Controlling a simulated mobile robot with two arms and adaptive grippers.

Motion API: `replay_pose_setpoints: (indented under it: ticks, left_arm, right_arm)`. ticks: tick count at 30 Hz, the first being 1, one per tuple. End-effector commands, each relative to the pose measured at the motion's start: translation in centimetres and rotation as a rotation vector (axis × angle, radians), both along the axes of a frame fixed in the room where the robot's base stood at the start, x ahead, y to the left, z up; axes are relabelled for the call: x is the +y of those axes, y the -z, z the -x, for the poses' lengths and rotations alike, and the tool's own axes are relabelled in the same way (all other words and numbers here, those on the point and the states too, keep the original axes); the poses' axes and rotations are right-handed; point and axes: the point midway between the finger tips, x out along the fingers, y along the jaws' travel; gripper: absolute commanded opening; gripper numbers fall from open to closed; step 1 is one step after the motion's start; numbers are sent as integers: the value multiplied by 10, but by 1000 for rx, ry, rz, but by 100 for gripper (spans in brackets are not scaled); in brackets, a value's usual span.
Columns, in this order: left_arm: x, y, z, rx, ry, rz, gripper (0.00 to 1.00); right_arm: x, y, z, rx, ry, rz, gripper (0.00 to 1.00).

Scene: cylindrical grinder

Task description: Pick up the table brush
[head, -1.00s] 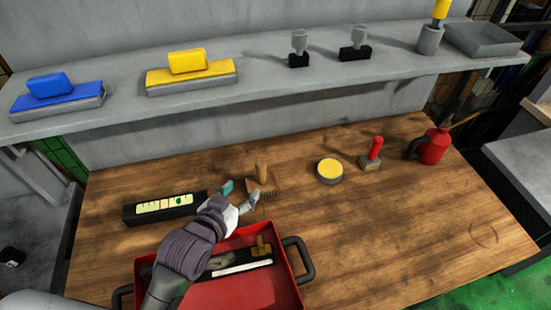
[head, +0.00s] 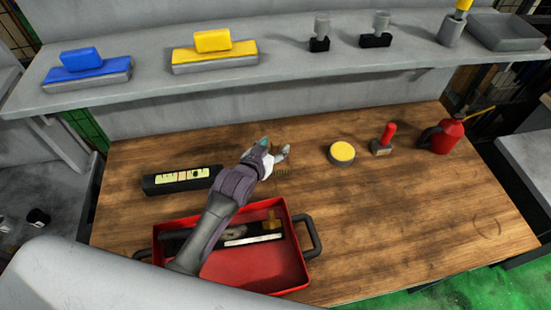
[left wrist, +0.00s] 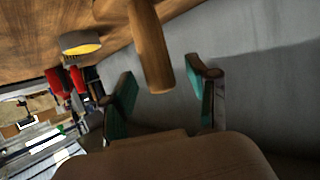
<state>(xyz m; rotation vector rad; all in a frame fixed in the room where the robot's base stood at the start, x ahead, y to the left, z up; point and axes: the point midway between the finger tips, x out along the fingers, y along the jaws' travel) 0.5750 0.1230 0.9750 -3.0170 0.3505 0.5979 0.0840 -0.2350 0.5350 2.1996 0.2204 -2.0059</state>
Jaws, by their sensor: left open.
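The table brush (head: 283,172) stands on the wooden bench in the head view, mostly hidden behind my left gripper, with only a bit of its bristles showing. My left gripper (head: 274,148) is open over it. In the left wrist view the brush's round wooden handle (left wrist: 151,50) points toward the gripper. The handle's end lies between the two teal-padded fingers of the left gripper (left wrist: 162,78), with a gap on each side. My right gripper is not in view.
A red toolbox (head: 265,270) with tools sits in front, under my left arm. A black level (head: 160,186) lies left. A yellow-topped tin (head: 342,152), a red-handled stamp-like tool (head: 386,138) and a red oil can (head: 447,136) stand right. A shelf (head: 280,68) runs behind.

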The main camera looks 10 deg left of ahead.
Motion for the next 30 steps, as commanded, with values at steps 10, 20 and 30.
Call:
replay_pose_setpoints:
  ticks: [10,20,30]
  left_arm:
    - [-4,7,-14,0,1,1,59]
    - [-4,7,-13,0,1,1,12]
    - [-4,6,-13,-1,1,2,0]
  right_arm:
    - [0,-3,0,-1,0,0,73]
    - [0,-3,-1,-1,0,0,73]
    - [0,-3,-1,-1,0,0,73]
